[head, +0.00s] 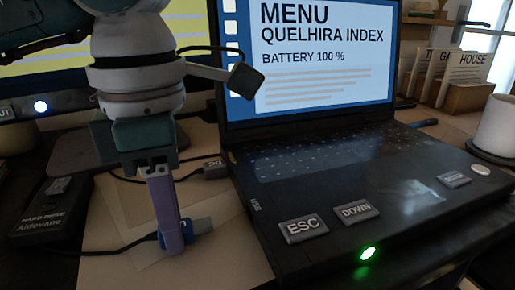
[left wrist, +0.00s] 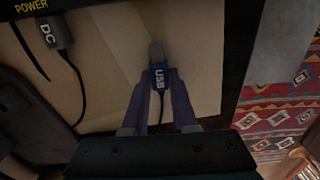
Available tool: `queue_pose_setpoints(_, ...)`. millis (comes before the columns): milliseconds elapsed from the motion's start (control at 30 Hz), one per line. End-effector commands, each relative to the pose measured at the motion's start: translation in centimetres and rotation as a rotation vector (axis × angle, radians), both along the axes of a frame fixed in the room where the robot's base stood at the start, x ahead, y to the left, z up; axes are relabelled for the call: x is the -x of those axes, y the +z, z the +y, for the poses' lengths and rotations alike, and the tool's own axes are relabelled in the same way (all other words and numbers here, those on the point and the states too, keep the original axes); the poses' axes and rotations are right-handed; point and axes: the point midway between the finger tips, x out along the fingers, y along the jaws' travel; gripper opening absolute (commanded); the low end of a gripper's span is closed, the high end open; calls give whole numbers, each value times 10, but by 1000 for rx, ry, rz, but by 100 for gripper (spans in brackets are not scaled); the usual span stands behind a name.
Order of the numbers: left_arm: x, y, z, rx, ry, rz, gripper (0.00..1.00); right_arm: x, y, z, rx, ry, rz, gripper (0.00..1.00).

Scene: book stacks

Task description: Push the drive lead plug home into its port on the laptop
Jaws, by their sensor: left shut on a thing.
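The laptop (head: 385,215) stands open at the right of the head view, its left side carrying a small USB label (head: 256,206). My left gripper (head: 174,238), with purple fingers, is shut on the blue drive lead plug (left wrist: 159,78), which is marked USB. The plug's bare metal tip (head: 203,225) points right toward the laptop's side, with a gap between them. In the left wrist view the metal tip (left wrist: 157,51) points up toward a dark edge and is clear of it. The port opening is too small to make out. My right gripper is not in view.
A black hard drive (head: 45,212) lies at the left, with a cable leading to the plug. A grey DC plug (head: 214,169) lies by the laptop's side near its back. Pale paper (head: 215,258) covers the table under the gripper. A white mug (head: 497,125) stands far right.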

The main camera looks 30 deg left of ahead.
Motion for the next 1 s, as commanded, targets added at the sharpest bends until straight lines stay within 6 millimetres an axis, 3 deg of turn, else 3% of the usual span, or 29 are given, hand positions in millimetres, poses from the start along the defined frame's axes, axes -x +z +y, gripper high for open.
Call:
queue_pose_setpoints(333,-21,0,-17,1,-1,-1,0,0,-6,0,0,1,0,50)
queue_pose_setpoints(1000,-23,0,-19,-1,0,-1,0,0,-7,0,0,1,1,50)
